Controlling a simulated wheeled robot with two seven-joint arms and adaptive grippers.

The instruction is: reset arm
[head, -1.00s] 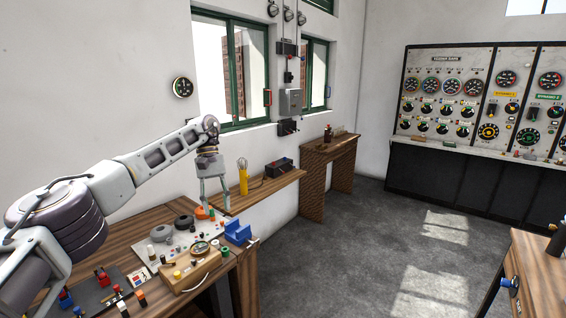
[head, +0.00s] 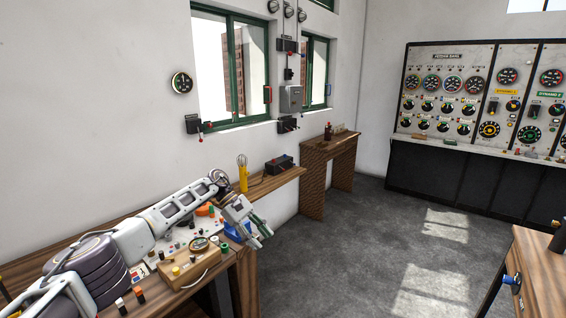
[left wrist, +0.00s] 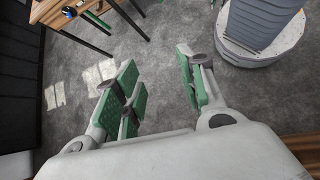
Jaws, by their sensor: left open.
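My left arm (head: 150,233) reaches in from the left, low over the workbench. My left gripper (head: 262,234) is at the bench's right end, past the blue holder, tilted down to the right over the floor. In the left wrist view the gripper (left wrist: 165,88) is open, its green-padded fingers apart with only bare floor between them. My right gripper is not in view.
The workbench (head: 240,280) holds a wooden meter box (head: 188,268) and a blue holder (head: 232,233), both close to the arm. The floor (head: 340,250) right of the bench is clear.

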